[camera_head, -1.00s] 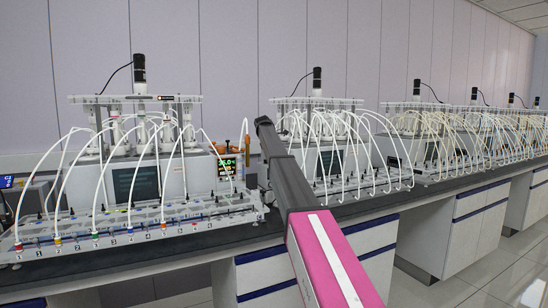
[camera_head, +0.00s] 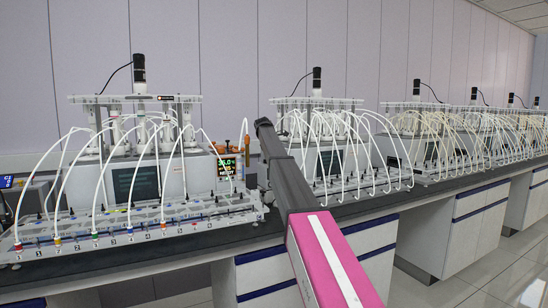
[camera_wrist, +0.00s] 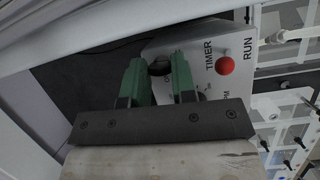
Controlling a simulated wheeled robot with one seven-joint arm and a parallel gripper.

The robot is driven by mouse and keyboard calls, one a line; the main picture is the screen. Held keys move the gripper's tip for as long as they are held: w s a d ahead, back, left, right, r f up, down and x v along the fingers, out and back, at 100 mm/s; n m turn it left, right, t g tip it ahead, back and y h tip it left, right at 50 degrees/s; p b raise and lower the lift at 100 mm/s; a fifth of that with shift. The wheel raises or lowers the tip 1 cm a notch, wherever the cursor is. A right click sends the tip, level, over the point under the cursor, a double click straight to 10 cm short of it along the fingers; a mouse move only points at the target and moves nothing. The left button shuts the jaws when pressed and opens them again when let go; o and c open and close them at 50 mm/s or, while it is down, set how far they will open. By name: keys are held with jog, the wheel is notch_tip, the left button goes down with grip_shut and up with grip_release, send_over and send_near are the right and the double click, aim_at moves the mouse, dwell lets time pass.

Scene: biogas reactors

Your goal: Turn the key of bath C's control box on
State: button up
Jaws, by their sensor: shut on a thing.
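The control box panel (camera_wrist: 202,50) is white and shows in the wrist view, turned sideways, with the words TIMER and RUN and a red button (camera_wrist: 225,65). A dark round key or key switch (camera_wrist: 159,67) is on the panel, between the fingertips. My gripper (camera_wrist: 159,60) has green fingers, one on each side of the key, and is shut on it. The fingers hide part of the key, and its exact angle cannot be told.
In the head view, several bath units with white tubes stand along the dark bench (camera_head: 165,247). In the wrist view, white frame parts and small valves lie at the right.

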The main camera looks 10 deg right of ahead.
jog(key=m, duration=0.1)
jog(key=m+g, duration=0.1)
jog(key=m, duration=0.1)
jog(key=m+g, duration=0.1)
jog(key=m, duration=0.1)
jog(key=shift+w, duration=0.25)
jog(key=shift+m+g, duration=0.9)
jog(key=shift+m, duration=1.2)
jog(key=o, duration=0.9)
